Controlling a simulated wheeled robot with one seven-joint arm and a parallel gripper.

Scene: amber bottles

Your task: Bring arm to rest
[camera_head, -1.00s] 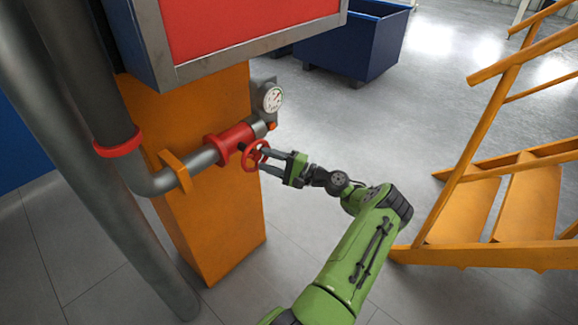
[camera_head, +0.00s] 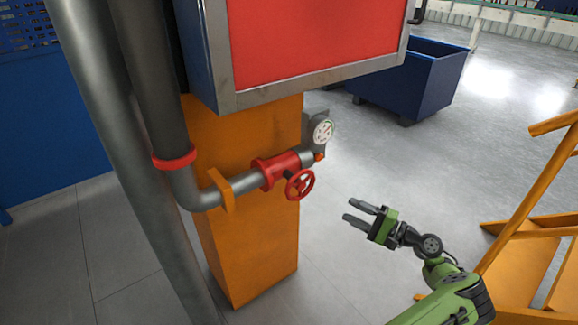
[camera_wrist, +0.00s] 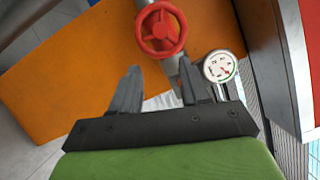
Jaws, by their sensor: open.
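My green and black gripper (camera_head: 362,217) is open and empty in the head view. It is in the air to the right of the red valve wheel (camera_head: 300,184), with a clear gap between them. My arm comes in from the lower right. In the wrist view, the two dark fingers of my gripper (camera_wrist: 157,92) stand apart with nothing between them. The valve wheel (camera_wrist: 160,30) shows beyond the fingertips, near the top of that view.
A grey pipe (camera_head: 208,198) with a pressure gauge (camera_head: 322,130) runs along the orange pillar (camera_head: 255,240). A red panel box (camera_head: 310,40) overhangs it. Orange stairs (camera_head: 520,240) stand at right, near my arm. A blue bin (camera_head: 415,80) stands behind on open grey floor.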

